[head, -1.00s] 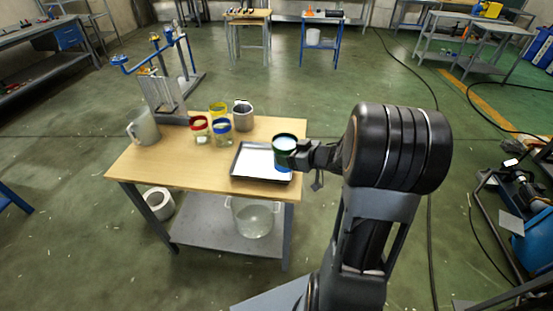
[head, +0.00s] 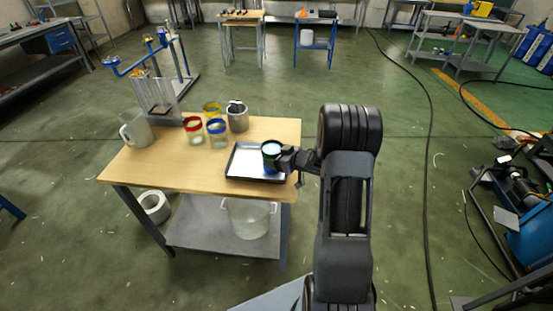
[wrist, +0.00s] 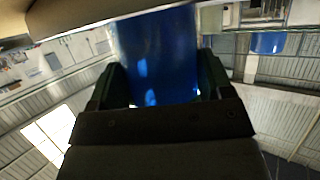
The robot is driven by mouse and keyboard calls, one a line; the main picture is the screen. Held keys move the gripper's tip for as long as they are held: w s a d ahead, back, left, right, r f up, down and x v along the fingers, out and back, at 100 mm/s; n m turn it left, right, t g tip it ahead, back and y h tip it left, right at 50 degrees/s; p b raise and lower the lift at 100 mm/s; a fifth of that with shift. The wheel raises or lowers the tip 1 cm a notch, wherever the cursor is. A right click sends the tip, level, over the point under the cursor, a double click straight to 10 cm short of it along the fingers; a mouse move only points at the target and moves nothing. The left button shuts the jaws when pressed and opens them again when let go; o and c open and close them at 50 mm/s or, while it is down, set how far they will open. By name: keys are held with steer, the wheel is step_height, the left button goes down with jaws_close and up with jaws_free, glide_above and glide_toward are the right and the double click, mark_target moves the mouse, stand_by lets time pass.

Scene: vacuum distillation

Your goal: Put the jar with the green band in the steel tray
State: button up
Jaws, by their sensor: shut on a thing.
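The jar with the green band (head: 271,153) has a dark green rim and blue contents. My gripper (head: 282,158) is shut on it from the right. The jar is upright over the right part of the steel tray (head: 229,171), within its outline. I cannot tell whether its base touches the tray floor. The tray is shallow, with a dark rim and a bright floor, at the table's front right; the rest of it looks empty. In the wrist view the blue side of the jar (wrist: 157,60) fills the space between my two dark fingers.
On the wooden table (head: 160,172), left of and behind the tray, stand jars with red (head: 193,130), blue (head: 217,132) and yellow (head: 212,112) bands, a grey metal pot (head: 237,117) and a pale jug (head: 136,130). A metal rack (head: 157,92) stands at the back left.

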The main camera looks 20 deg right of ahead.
steer(key=shift+f, duration=0.2)
steer(key=shift+f, duration=0.15)
steer(key=o, duration=1.4)
steer(key=shift+f, duration=0.1)
